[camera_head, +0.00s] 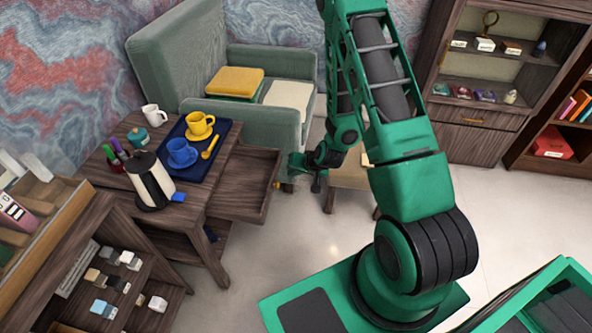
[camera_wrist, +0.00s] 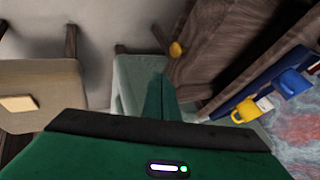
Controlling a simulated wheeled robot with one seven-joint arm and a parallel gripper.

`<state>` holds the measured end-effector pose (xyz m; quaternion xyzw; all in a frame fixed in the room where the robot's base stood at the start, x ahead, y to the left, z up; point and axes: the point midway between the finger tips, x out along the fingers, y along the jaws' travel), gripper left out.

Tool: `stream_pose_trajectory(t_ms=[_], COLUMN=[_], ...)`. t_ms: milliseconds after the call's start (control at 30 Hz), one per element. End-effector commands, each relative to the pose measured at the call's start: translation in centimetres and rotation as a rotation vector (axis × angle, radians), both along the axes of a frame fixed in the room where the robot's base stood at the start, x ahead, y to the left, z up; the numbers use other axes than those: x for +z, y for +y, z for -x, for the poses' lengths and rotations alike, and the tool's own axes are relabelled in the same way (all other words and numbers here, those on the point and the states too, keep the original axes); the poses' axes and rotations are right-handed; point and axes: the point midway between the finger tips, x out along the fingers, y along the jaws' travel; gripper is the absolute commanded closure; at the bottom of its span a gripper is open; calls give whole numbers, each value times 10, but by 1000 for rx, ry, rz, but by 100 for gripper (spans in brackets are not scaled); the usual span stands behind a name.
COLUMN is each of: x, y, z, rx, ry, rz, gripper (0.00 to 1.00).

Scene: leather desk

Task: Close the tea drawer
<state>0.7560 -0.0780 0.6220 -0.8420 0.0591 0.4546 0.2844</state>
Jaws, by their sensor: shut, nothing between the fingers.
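The tea drawer (camera_head: 268,192) is pulled out from the right side of the dark wooden tea table (camera_head: 218,190). Its inside looks empty in the head view. A small brass knob (camera_head: 277,184) sits on its front; the knob also shows in the wrist view (camera_wrist: 176,49), near the top middle. My gripper (camera_head: 298,165) is just to the right of the drawer front in the head view. In the wrist view, my gripper's green fingers (camera_wrist: 156,85) are together, empty, and close to the knob. I cannot tell whether they touch the drawer.
A blue tray (camera_head: 205,165) on the table holds a yellow mug (camera_head: 200,125) and a blue mug (camera_head: 182,153). A kettle (camera_head: 150,180) stands near the table's front edge. A green armchair (camera_head: 270,122) is behind the drawer, and a stool (camera_head: 350,178) is right of my gripper.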

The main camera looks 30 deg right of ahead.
Motion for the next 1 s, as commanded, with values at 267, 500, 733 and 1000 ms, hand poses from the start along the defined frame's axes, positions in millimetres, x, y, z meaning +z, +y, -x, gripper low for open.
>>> stream_pose_trajectory(t_ms=[267, 500, 733, 1000], x=[-16, -15, -15, -15], y=[22, 34, 35, 36], z=[-24, -34, -35, -36], rx=[4, 1, -1, -2], ry=[-2, -1, 0, 0], rz=[1, 2, 1, 1], gripper=[100, 100, 100, 100])
